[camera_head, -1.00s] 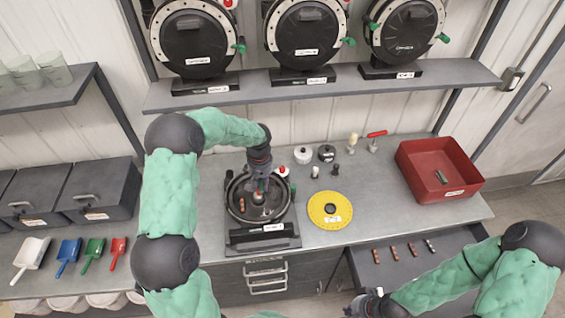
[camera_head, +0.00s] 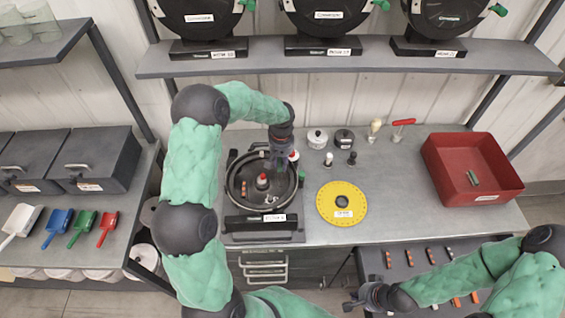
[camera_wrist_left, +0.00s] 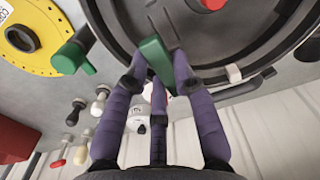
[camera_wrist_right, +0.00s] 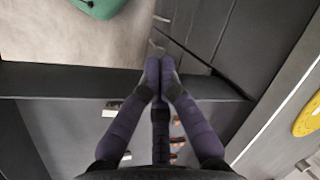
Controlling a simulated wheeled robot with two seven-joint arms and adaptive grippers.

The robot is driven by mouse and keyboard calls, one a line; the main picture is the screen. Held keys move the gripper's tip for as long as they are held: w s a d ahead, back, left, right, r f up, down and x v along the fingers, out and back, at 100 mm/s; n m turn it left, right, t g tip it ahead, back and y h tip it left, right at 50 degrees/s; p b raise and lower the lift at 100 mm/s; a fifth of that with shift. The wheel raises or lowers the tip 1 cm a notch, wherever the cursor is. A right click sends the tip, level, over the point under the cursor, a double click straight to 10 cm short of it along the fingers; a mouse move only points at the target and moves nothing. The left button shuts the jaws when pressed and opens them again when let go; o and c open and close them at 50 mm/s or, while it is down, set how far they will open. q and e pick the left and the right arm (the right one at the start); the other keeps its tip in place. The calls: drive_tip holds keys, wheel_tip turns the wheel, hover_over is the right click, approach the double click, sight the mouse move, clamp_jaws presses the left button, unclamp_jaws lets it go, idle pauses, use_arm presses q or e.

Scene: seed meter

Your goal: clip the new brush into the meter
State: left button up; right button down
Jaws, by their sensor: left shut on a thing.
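The meter (camera_head: 232,190) lies on the bench, a round black housing with a dark bowl and small parts inside. My left gripper (camera_wrist_left: 158,75) is over its far right rim, shut on a green piece (camera_wrist_left: 155,52) beside the rim. Whether that piece is fixed to the meter, I cannot tell. Another green knob (camera_wrist_left: 68,58) shows at the meter's right side. Small brush-like pieces (camera_head: 409,257) lie in a row in the open drawer at lower right; which is the new brush is unclear. My right gripper (camera_wrist_right: 160,72) is shut and looks empty, left of that row.
A yellow disc (camera_head: 330,208) lies right of the meter. Small knobs and tools (camera_head: 344,139) stand behind it, including a red-handled one (camera_head: 402,124). A red bin (camera_head: 440,170) at right holds a small grey-green piece. More meters (camera_head: 320,15) sit on the shelf above.

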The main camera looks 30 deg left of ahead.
sight(281, 179)
use_arm(q)
drive_tip(key=shift+f, duration=0.1)
drive_tip(key=shift+f+b, duration=0.9)
drive_tip(key=shift+f, duration=1)
drive_tip(key=shift+f+b, duration=0.9)
drive_tip(key=shift+f, duration=0.2)
drive_tip(key=shift+b, duration=0.4)
drive_tip(key=shift+f+b, duration=1)
drive_tip(key=shift+b, duration=0.3)
idle(0.9)
idle(0.4)
drive_tip(key=o, duration=1)
drive_tip(key=shift+s, duration=0.1)
